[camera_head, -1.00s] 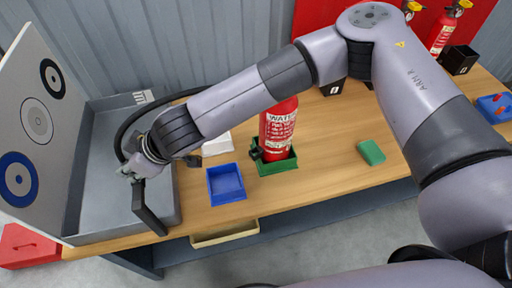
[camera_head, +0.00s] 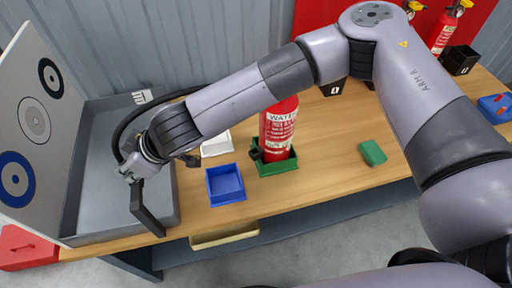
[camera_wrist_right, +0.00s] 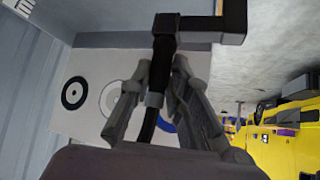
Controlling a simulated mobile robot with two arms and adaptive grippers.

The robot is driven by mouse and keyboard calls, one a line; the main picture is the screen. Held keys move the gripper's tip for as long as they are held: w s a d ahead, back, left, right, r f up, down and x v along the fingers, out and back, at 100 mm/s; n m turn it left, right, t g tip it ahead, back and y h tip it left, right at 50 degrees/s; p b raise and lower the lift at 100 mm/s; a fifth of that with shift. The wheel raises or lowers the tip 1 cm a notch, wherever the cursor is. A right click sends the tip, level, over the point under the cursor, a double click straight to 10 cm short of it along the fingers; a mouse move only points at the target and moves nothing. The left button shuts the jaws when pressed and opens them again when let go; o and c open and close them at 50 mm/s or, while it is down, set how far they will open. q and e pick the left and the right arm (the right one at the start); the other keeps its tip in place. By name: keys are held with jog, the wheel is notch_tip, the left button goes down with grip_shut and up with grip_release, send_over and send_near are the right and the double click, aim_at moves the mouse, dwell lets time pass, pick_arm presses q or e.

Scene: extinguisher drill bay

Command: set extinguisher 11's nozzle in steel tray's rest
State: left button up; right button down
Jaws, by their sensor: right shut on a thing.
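A red extinguisher (camera_head: 279,130) with a WATER label stands upright in a green holder (camera_head: 277,168); I cannot read its number. A black hose (camera_head: 128,118) arches behind my right arm to my right gripper (camera_head: 130,174). The gripper is shut on the black nozzle, around its hose end in the right wrist view (camera_wrist_right: 152,122). The bent black nozzle (camera_head: 147,210) extends past the fingers, over the front right of the grey steel tray (camera_head: 102,160). A small white slotted piece (camera_head: 143,97) is at the tray's back edge; I cannot tell whether it is the rest. My left gripper is not in view.
A white target board (camera_head: 35,125) leans along the tray's left side. A blue bin (camera_head: 226,184), a white block (camera_head: 216,145) and a green block (camera_head: 372,153) are on the wooden bench. A red box (camera_head: 25,248) is below left.

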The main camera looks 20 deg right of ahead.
dwell(0.3)
jog(key=c, duration=1.4)
grip_release()
